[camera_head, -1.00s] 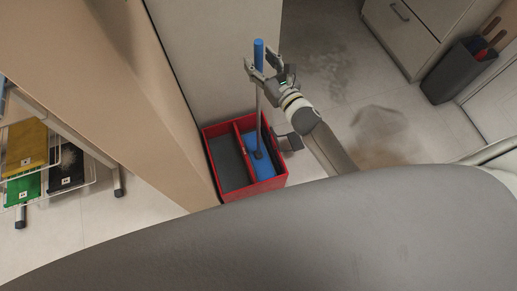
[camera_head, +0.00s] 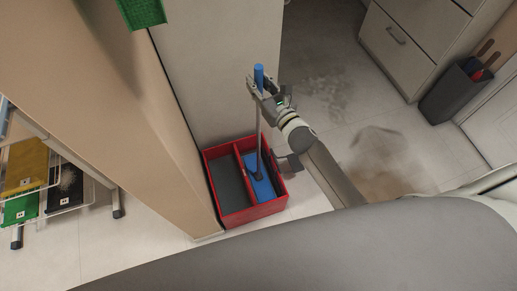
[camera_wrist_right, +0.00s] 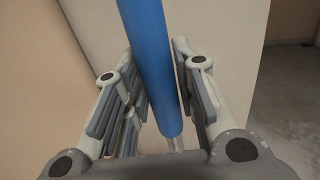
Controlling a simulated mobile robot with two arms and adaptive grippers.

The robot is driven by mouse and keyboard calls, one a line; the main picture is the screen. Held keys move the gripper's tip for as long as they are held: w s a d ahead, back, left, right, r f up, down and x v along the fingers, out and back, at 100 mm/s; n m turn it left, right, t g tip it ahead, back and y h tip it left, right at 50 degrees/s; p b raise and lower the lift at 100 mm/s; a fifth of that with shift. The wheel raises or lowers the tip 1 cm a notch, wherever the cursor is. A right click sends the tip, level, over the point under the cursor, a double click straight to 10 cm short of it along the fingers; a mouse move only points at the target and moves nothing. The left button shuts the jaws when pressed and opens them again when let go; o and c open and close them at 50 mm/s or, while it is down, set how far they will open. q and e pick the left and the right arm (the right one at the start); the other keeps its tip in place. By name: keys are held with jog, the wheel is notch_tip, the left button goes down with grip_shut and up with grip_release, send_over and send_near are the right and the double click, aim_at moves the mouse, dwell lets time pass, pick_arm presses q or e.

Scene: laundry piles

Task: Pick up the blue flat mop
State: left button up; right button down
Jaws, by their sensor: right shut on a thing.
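The blue flat mop has a blue grip (camera_head: 259,76) on top of a thin grey pole and a blue flat head (camera_head: 263,187). The head lies in the right compartment of a red two-part box (camera_head: 256,212) on the floor, and the pole stands nearly upright. My right gripper (camera_head: 262,92) is shut on the mop handle near the lower end of the blue grip. In the right wrist view the blue grip (camera_wrist_right: 152,65) runs between the fingers. My left gripper is not in view.
The box stands against a beige panel (camera_head: 135,110) on its left. A grey bin (camera_head: 455,94) with tools stands by the drawers (camera_head: 405,45) at right. Dark stains (camera_head: 385,160) mark the open floor. A wire rack with folded cloths (camera_head: 25,165) is at far left.

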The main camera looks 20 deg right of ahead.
jog(key=shift+r, duration=0.25)
notch_tip(320, 180, up, 20)
jog(key=p, duration=0.5)
jog(key=shift+p, duration=0.4)
